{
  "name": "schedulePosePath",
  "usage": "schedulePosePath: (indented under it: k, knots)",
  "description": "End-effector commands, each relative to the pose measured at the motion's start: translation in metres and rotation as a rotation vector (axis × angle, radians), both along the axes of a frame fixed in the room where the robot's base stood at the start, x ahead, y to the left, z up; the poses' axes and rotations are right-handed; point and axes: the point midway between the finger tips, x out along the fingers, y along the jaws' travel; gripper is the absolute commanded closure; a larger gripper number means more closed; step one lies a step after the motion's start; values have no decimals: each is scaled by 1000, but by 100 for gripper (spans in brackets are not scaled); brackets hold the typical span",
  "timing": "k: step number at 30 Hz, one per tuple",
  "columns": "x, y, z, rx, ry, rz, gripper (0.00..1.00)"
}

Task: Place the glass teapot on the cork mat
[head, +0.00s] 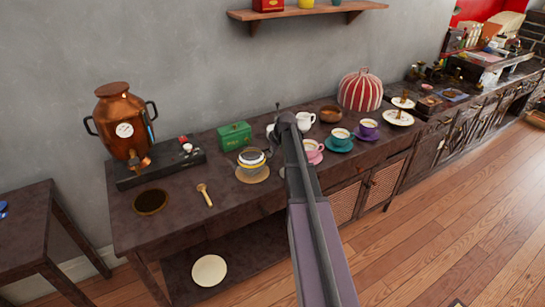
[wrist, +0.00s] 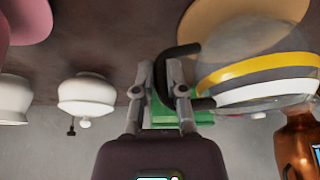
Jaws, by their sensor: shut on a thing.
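The glass teapot (head: 251,156), clear with yellow, grey and white bands, sits upright at or just over the tan cork mat (head: 250,178) in the head view. I cannot tell whether its base touches the mat. In the wrist view, where the picture is upside down, the teapot (wrist: 255,72) is at the right and the mat (wrist: 228,18) is at the top. My gripper (wrist: 163,80) is shut on the teapot's black handle (wrist: 172,60). In the head view my arm hides most of the gripper.
A green box (head: 234,136) stands behind the teapot. A copper urn (head: 126,125) is at the left, with a wooden scoop (head: 205,195) and dark round dish (head: 151,202) before it. A pink cup (head: 314,146) and other cups stand to the right.

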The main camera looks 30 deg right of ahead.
Motion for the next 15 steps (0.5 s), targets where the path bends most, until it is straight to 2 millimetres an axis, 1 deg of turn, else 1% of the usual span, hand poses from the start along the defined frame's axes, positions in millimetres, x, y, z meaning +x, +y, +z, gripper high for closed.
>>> schedulePosePath:
  k: [10, 15]
  knots:
    - [0, 0, -1, 1, -1, -1, 100]
    - [0, 0, -5, 1, -1, -1, 100]
